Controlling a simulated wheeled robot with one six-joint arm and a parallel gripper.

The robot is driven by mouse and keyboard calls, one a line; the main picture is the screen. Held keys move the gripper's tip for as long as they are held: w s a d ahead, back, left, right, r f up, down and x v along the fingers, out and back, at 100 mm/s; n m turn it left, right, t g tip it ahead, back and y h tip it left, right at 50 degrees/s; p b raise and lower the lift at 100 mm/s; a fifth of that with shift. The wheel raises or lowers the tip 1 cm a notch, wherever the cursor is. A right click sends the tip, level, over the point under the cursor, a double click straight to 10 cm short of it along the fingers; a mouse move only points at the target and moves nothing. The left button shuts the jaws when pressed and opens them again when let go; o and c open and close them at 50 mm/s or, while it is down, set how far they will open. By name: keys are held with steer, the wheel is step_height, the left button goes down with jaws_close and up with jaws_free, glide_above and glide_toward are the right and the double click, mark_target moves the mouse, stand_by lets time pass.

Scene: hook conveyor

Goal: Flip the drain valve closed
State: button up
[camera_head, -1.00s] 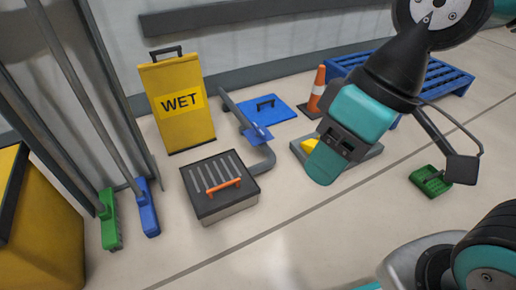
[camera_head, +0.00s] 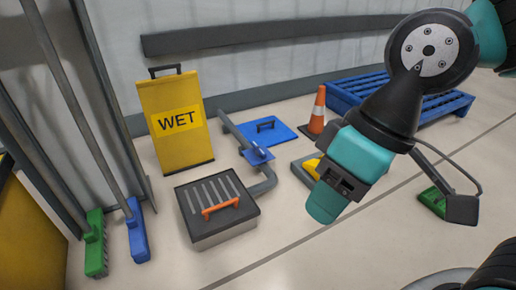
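The drain valve appears to be the blue lever piece (camera_head: 257,152) on a grey pipe (camera_head: 236,130). The pipe runs along the floor and bends down beside a dark grated drain box (camera_head: 218,205) with an orange handle (camera_head: 221,206). My gripper (camera_head: 326,203) hangs to the right of and in front of the valve in the picture, apart from it. Its teal fingers point down and left. They overlap in this view, so their opening is hidden. I see nothing held.
A yellow WET sign (camera_head: 176,122) stands left of the pipe. Green (camera_head: 95,243) and blue (camera_head: 137,232) brooms stand left. Floor in front of the box is clear.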

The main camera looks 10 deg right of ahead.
steer(key=shift+r, duration=0.15)
steer(key=c, duration=0.3)
step_height(320, 180, up, 21)
steer(key=p, duration=2.1)
jaws_close()
steer(key=shift+f, duration=0.3)
steer(key=shift+d, duration=0.1)
